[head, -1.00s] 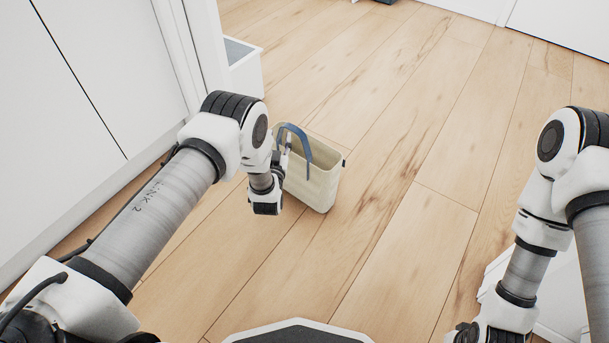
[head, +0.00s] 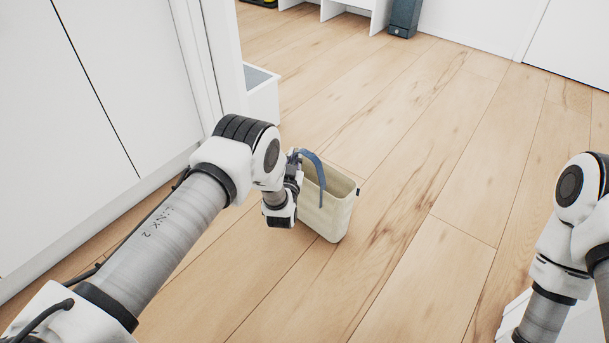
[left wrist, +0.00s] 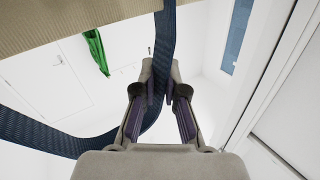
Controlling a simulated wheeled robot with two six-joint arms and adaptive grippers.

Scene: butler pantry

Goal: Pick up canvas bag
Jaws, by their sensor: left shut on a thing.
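The canvas bag (head: 328,212) is cream with a blue strap handle (head: 317,172). It stands upright and open at the top in the head view; I cannot tell whether its base touches the floor. My left gripper (head: 296,165) is at the near left side of the handle. In the left wrist view, the gripper's fingers (left wrist: 160,92) are shut on the blue strap (left wrist: 166,40), which runs between them. The bag's cream cloth (left wrist: 70,18) shows at the top left there. My right arm is at the right edge of the head view, with its gripper out of frame.
The wooden floor (head: 420,170) is clear right of and beyond the bag. A white cabinet (head: 90,130) stands on the left, with a low white box (head: 262,98) beyond the bag. A dark blue-grey object (head: 404,18) stands by the far wall.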

